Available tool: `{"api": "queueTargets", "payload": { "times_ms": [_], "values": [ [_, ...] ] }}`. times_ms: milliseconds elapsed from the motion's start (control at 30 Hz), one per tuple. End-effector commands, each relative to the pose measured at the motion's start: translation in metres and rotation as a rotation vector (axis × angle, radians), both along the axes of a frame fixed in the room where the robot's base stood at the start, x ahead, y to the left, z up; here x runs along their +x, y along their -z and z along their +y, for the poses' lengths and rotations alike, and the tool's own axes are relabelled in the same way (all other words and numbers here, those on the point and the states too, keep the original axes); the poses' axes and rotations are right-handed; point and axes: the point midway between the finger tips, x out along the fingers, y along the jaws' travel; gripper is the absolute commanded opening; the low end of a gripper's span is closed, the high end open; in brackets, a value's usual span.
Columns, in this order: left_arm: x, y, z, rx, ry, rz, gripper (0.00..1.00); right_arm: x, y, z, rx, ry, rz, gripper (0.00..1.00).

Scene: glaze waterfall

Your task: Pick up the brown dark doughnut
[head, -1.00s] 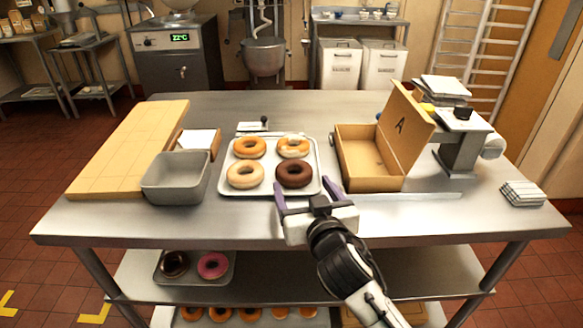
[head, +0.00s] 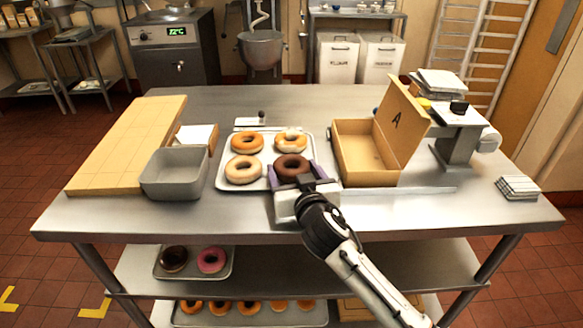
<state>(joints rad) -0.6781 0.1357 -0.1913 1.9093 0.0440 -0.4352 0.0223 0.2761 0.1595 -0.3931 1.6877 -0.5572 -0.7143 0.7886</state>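The dark brown doughnut (head: 292,166) lies at the front right of a white tray (head: 225,178) on the steel table. The tray also holds an orange-brown ring (head: 247,142), a partly white-glazed ring (head: 291,140) and a pale glazed ring (head: 243,170). My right gripper (head: 293,178) is open, with one purple finger on each side of the dark doughnut's near part. The gripper body hides the doughnut's front edge, so I cannot tell whether the fingers touch it. My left gripper is not in view.
An open cardboard box (head: 362,152) marked A stands right of the tray. A grey bin (head: 174,174) and a wooden board (head: 128,145) are at left. A scale-like device (head: 456,135) and a stack of cards (head: 517,187) are at right. More doughnuts lie on the lower shelf.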

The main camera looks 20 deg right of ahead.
Motion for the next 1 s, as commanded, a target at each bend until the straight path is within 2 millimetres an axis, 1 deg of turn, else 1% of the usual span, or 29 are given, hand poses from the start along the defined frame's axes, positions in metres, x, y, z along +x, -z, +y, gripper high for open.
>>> {"api": "queueTargets", "payload": {
  "times_ms": [33,67,267,367,467,700,800,900,1000],
  "values": [
    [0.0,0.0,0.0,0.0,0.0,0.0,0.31,0.0,0.0,0.0,0.0,0.0,0.0,0.52],
    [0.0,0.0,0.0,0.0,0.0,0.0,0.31,0.0,0.0,0.0,0.0,0.0,0.0,0.48],
    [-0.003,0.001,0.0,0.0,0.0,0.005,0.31,0.0,0.0,0.0,0.0,0.0,0.0,0.48],
    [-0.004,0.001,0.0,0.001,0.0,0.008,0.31,0.0,-0.006,0.0,0.001,0.001,-0.001,0.48],
    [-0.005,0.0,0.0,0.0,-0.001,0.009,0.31,0.0,-0.022,0.0,0.003,0.001,-0.005,0.48],
    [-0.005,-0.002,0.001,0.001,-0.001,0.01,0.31,0.0,-0.07,0.001,0.004,0.0,-0.005,0.48],
    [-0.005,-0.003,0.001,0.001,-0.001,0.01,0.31,0.0,-0.086,0.0,0.003,0.0,-0.004,0.48],
    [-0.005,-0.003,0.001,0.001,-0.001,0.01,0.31,0.0,-0.096,0.0,0.001,0.001,-0.003,0.48],
    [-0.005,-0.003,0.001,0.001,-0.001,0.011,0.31,0.0,-0.1,0.0,0.001,0.001,0.0,0.48]
  ]
}}
